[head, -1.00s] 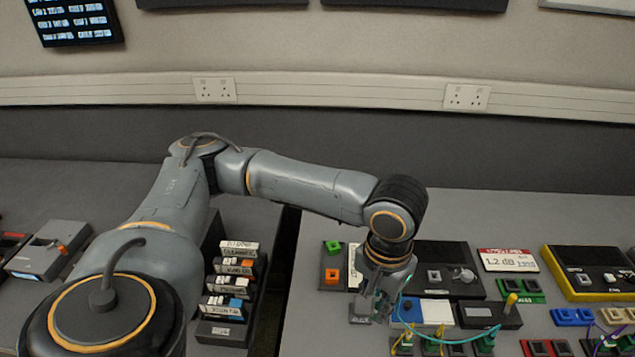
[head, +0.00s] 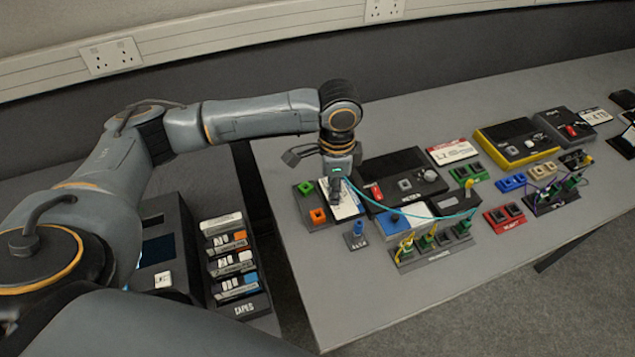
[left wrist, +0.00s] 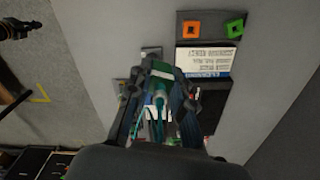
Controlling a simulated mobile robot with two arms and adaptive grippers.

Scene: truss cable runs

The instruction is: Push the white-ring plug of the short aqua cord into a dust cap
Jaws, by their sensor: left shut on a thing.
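My left gripper (head: 337,192) points down over the white printed card beside the dark tray, shut on the plug end of the aqua cord. The aqua cord (head: 420,213) runs right from the gripper in a sagging arc toward the black box with a yellow-topped post. My right gripper is not in view.
A dark tray (head: 300,209) holds orange (head: 317,215) and green (head: 305,188) square pieces. A rack with several green plugs and yellow cords (head: 432,243) stands to the right. Red, blue and green socket blocks lie farther right. The front table edge is clear.

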